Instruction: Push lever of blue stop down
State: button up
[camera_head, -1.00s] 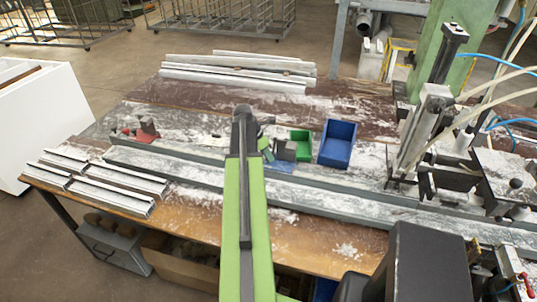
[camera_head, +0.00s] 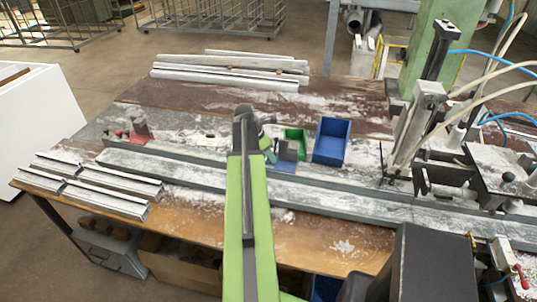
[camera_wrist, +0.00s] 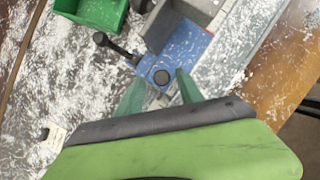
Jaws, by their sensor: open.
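The blue stop (camera_wrist: 168,62) shows in the wrist view as a blue plate with a dark round screw head and a grey block (camera_wrist: 203,8) on it. Its black lever (camera_wrist: 118,48) reaches out to the upper left and ends in a ball knob. In the head view the blue stop (camera_head: 284,167) lies mid-bench, partly hidden by my arm. My gripper (camera_wrist: 159,77) is open and empty, its green fingertips close to the near edge of the blue plate, to the right of the lever. Contact cannot be told. My gripper also shows in the head view (camera_head: 268,148).
A green bin (camera_head: 295,138) and a blue bin (camera_head: 331,141) stand right behind the stop. A red stop (camera_head: 138,131) sits to the left. A long grey rail (camera_head: 180,170) runs along the front. The clamp machine (camera_head: 412,135) with hoses stands at the right.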

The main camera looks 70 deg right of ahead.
jog(key=p+v, duration=1.5)
jog(key=v, duration=0.2)
jog(key=shift+w, duration=0.1)
